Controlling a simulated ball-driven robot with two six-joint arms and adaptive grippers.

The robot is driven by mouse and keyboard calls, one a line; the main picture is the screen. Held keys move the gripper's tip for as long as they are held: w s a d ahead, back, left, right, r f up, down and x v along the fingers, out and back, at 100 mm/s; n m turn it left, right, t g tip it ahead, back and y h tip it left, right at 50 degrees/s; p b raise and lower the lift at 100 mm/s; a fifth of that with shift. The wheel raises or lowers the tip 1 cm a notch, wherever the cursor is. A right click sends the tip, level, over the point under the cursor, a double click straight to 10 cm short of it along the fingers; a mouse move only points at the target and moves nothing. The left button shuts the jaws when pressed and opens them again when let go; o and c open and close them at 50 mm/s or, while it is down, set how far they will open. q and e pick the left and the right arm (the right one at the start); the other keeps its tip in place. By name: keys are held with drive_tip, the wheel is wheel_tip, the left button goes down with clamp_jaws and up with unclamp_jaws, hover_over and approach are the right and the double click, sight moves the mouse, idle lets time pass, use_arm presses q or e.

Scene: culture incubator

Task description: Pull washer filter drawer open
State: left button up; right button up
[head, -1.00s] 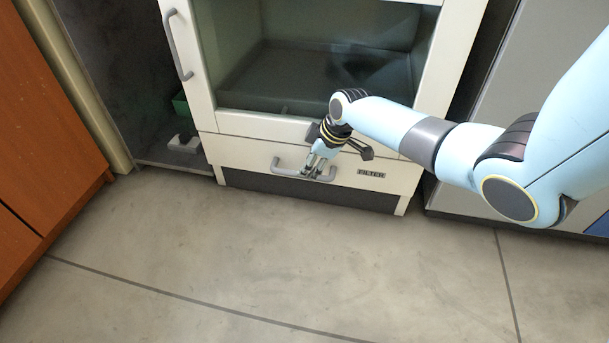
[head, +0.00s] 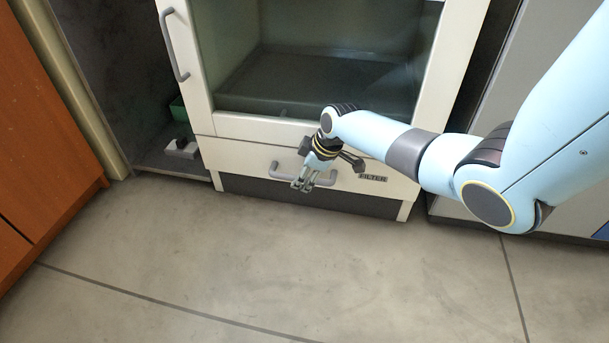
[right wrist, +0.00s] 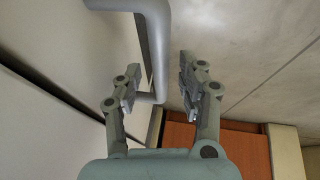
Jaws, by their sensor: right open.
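The washer's filter drawer (head: 236,156) is the low white front panel marked FILTER, below the open glass-sided chamber. It looks flush with the cabinet. Its grey bar handle (head: 274,170) runs across the panel, its middle partly hidden by my right gripper (head: 303,185). In the right wrist view the handle (right wrist: 158,40) passes between the two fingers of my right gripper (right wrist: 158,85), which are apart. The handle's bent end lies close to the left finger; I cannot tell whether they touch. My left gripper is not in view.
An orange-brown cabinet (head: 45,130) stands at the left. A dark open bay beside the washer holds a small white item (head: 181,149). A grey cabinet stands at the right, behind my arm. The floor (head: 260,260) before the drawer is clear.

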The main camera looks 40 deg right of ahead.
clamp_jaws()
idle(0.6)
